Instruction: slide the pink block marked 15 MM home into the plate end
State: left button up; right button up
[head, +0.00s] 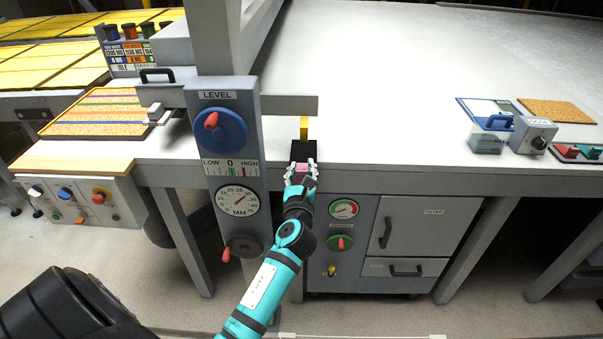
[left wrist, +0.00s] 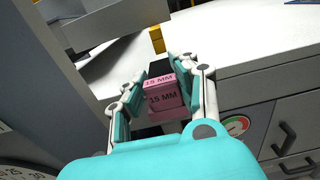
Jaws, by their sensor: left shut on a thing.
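The pink block marked 15 MM (left wrist: 163,97) shows large in the left wrist view, with the label on its top and its near face. In the head view only a small pink patch of the block (head: 302,168) shows. My left gripper (head: 301,174) is shut on it, one finger on each side; the fingers also show in the left wrist view (left wrist: 162,94). A black piece (head: 304,152), likely the plate end, lies directly beyond the block at the bench edge. I cannot tell how far the block sits in it. My right gripper is not in view.
A grey column with a LEVEL dial (head: 220,128) and millimetre gauge stands left of my left gripper. A yellow upright piece (head: 304,128) stands behind the black piece. A cabinet (head: 415,235) is below the bench. The white bench top (head: 400,80) is mostly clear; instruments sit at right.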

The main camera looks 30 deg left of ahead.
aim_at(303, 164)
pick_arm(q)
jog(key=shift+x, duration=2.2)
jog(key=shift+a, duration=0.1)
jog(key=shift+x, duration=1)
jog(key=shift+x, duration=0.95)
jog(key=shift+w, duration=0.1)
jog(key=shift+x, duration=1.05)
jog(key=o, duration=0.9)
